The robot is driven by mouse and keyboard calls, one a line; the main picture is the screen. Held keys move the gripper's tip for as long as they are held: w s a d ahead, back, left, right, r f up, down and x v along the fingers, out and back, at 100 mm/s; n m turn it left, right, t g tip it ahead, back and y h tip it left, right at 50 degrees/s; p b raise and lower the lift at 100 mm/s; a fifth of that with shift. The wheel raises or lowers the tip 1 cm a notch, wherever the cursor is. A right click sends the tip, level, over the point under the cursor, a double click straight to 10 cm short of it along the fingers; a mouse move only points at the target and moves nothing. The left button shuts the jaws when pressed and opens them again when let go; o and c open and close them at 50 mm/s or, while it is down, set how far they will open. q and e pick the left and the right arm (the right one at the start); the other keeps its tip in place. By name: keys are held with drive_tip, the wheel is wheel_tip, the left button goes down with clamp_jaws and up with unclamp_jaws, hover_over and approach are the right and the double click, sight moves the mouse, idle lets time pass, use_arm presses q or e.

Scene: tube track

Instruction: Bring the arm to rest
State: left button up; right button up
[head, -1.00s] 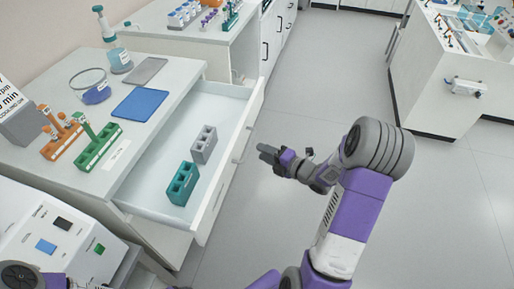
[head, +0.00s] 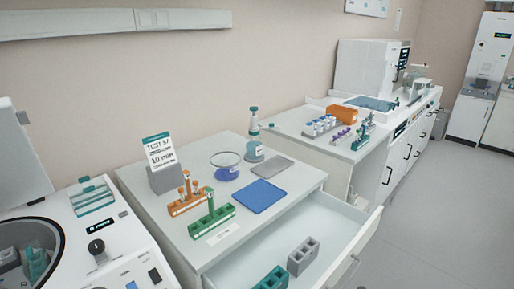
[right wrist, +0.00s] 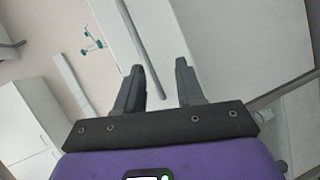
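My right gripper (right wrist: 160,88) shows in the right wrist view. Its two dark fingers are apart with nothing between them. Past them are a pale wall and white furniture surfaces. Neither of my arms shows in the head view, and my left gripper is in no current frame. An open drawer (head: 362,240) holds a grey rack (head: 303,256) and a teal rack (head: 272,279). On the counter above stand an orange rack (head: 187,203) and a green rack (head: 211,220) with tubes.
A white machine (head: 100,240) stands at the left. The floor (head: 440,215) at the right is clear.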

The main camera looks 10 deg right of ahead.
drive_tip(key=s+a+f+m+g+p, duration=0.2)
drive_tip(key=a+f+m+g+p, duration=0.35)
drive_tip(key=a+f+m, duration=0.85)
drive_tip(key=s+a+f+m+g, duration=0.3)
drive_tip(key=s+a+m+g, duration=0.5)
drive_tip(key=s+a, duration=0.3)
drive_tip(key=s, duration=0.2)
drive_tip(key=shift+s+a+g+y+p, duration=0.3)
drive_tip(key=shift+a+g+p, duration=0.05)
drive_tip(key=shift+a, duration=0.05)
